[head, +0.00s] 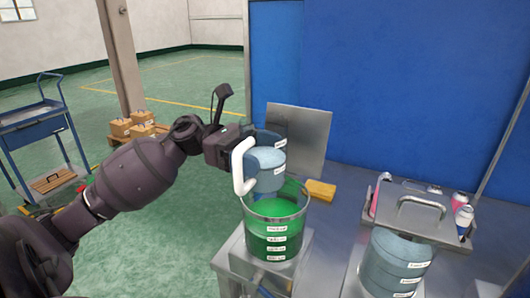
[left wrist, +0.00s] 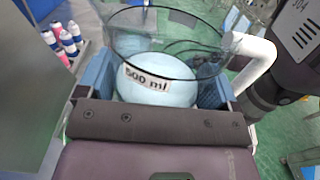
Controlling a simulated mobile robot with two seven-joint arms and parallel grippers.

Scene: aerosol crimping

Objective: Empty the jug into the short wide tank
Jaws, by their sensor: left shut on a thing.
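A clear jug (head: 266,166) with pale blue liquid and a white handle (head: 240,166) is held up, looking about upright. In the left wrist view the jug (left wrist: 160,84) shows a "500 ml" label. My left gripper (head: 262,140) is shut on its body, with blue finger pads on both sides. The jug's bottom overlaps the rim of a wide clear tank (head: 298,222) holding green liquid with several labels; whether it is inside the rim is unclear. A second, blue-grey labelled tank (head: 392,265) stands to the right. My right gripper is out of view.
A yellow sponge (head: 321,190) and an upright metal plate (head: 298,135) are behind. A blue cart (head: 40,130) and boxes (head: 130,124) are left.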

